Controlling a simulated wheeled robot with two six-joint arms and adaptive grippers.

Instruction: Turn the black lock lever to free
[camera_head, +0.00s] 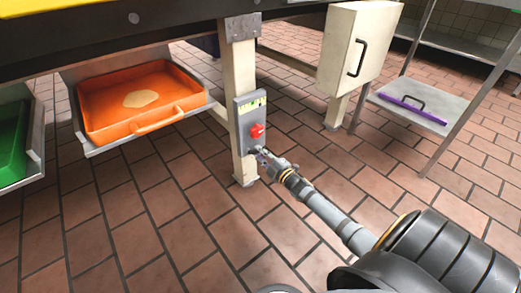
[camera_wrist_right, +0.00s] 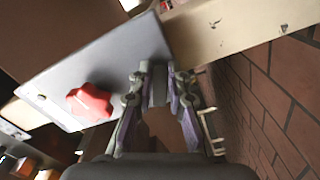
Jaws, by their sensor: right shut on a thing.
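A grey control panel (camera_head: 243,108) is fixed to a cream post under the dark beam. It carries a red knob (camera_head: 257,131), which also shows in the wrist view (camera_wrist_right: 90,102). My right gripper (camera_head: 262,155) is at the lower end of the panel, below the red knob. In the wrist view its two fingers (camera_wrist_right: 158,78) close around a narrow dark grey piece at the panel's end, which looks like the lock lever (camera_wrist_right: 158,92). The fingers hide most of the lever, so its exact angle cannot be told. My left gripper is out of view.
An orange tray (camera_head: 91,119) with a pale flat piece (camera_head: 141,99) sits in a metal holder to the left. A green tray (camera_head: 8,150) is farther left. Tiled floor (camera_head: 190,245) is open.

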